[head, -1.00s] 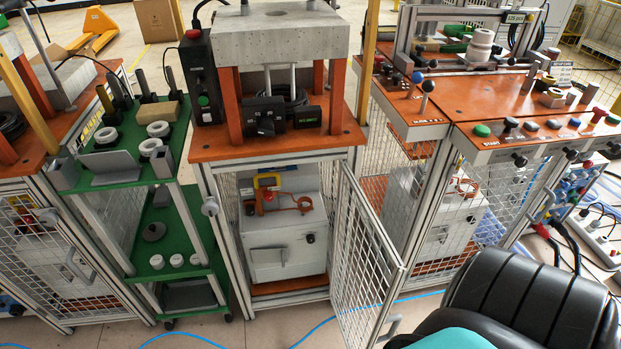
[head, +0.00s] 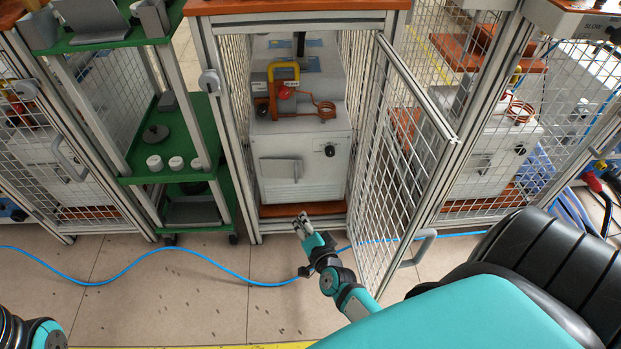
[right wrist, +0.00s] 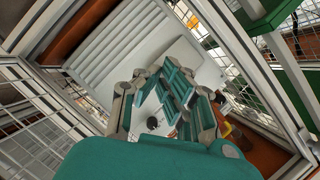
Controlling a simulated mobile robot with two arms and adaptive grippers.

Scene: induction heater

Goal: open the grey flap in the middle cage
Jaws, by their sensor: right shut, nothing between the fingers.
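The middle cage (head: 225,130) stands with its mesh door (head: 385,160) swung open to the right. Inside is a white box (head: 328,172), and the grey flap (head: 281,168) is on its front, at the left. The flap looks flat against the front. My right gripper (head: 302,222) is shut and empty, in front of the cage's bottom edge, below the flap and apart from it. My left gripper is not in view.
The open mesh door stands just right of my right arm. A green shelf cart (head: 180,150) with small parts is left of the cage. A blue cable (head: 180,252) runs across the floor. The cage opening is clear.

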